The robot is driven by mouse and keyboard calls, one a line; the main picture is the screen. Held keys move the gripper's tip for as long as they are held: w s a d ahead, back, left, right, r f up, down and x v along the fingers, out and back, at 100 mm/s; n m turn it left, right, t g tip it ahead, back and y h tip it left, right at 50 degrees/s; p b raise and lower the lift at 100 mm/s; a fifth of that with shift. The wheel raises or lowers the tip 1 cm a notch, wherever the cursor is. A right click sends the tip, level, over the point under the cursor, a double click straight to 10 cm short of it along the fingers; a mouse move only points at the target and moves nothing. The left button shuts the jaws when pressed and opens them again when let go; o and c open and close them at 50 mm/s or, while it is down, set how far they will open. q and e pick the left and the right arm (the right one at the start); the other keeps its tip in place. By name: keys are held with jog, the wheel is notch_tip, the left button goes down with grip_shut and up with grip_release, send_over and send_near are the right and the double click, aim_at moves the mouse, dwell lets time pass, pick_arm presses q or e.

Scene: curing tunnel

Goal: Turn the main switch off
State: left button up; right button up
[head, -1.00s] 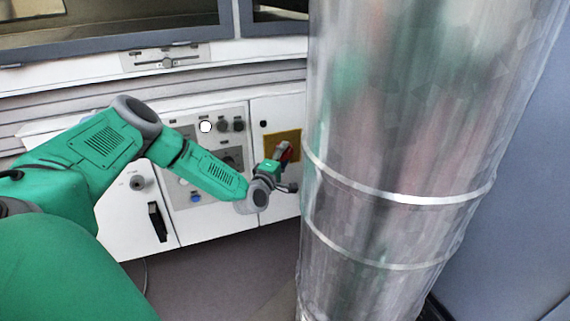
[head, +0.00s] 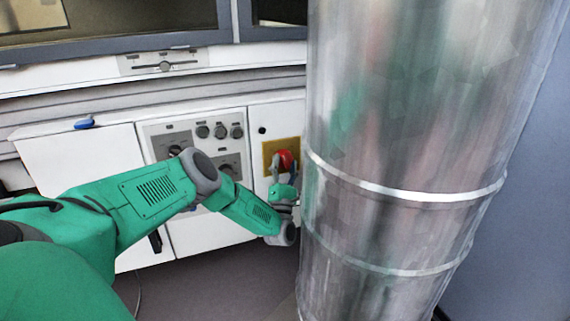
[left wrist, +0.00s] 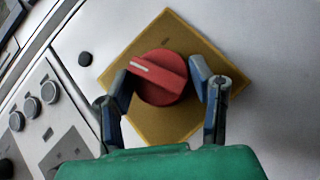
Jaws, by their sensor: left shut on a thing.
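The main switch is a round red knob (head: 285,158) on a yellow square plate (head: 268,148), on the white cabinet front beside the metal duct. In the left wrist view the red knob (left wrist: 158,77) shows a white mark toward its upper left. The yellow plate (left wrist: 150,126) looks like a diamond there. My left gripper (head: 284,174) reaches the knob from below. In the left wrist view its two dark fingers (left wrist: 163,80) stand on either side of the knob, shut on it. My right gripper is not in view.
A big shiny metal duct (head: 405,150) stands just right of the switch, close to my left wrist. A grey panel (head: 155,135) with several dark knobs lies to the left. A blue object (head: 85,123) lies on the cabinet's top edge.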

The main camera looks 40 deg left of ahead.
pick_arm(q)
jog(key=shift+w+a+r+n+g+y, duration=0.1)
jog(key=shift+n+g+y, duration=0.95)
jog(key=shift+n, duration=0.55)
jog(key=shift+r+n+g+y, duration=0.1)
jog(key=shift+n+g+y, duration=0.8)
jog(key=shift+n+y, duration=0.55)
jog(key=shift+w+a+n+g+y, duration=0.1)
jog(key=shift+n+g+y, duration=0.9)
jog(key=shift+n, duration=1.05)
jog(key=o, duration=1.2)
jog(key=shift+s, duration=0.1)
jog(key=shift+f, duration=0.15)
jog(key=shift+d+r, duration=0.1)
jog(key=shift+r, duration=0.45)
notch_tip(320, 180, up, 9)
jog(key=shift+r, duration=0.1)
